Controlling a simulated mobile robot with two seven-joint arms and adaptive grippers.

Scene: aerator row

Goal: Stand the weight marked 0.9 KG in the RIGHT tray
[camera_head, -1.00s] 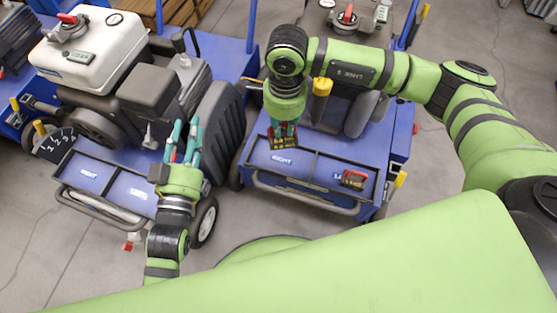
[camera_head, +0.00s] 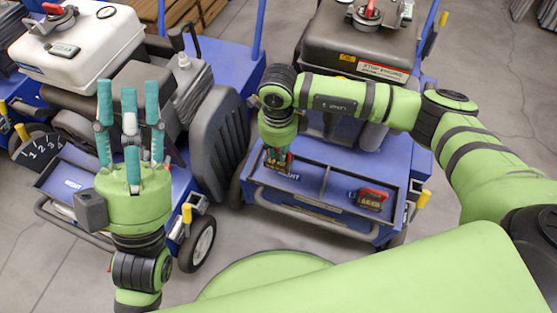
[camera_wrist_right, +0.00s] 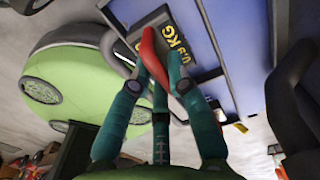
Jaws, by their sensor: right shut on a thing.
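My right gripper (camera_head: 279,158) is shut on the red handle (camera_wrist_right: 150,55) of a dark weight (camera_wrist_right: 176,38). Its yellow marking reads 0.9 KG in the right wrist view. The weight is at the RIGHT tray (camera_head: 306,182), the left-hand compartment on the front of the right blue cart. The fingers partly hide it, and I cannot tell whether it touches the tray floor. A second weight with a red handle (camera_head: 371,198) sits in the LEFT tray (camera_head: 340,190). My left gripper (camera_head: 129,95) is open and empty, fingers pointing up, in front of the left cart.
The left cart carries a white tank (camera_head: 75,45) and its own tray marked RIGHT (camera_head: 68,180). The right cart has a dark tank (camera_head: 360,50) behind the trays. Grey floor shows between the carts.

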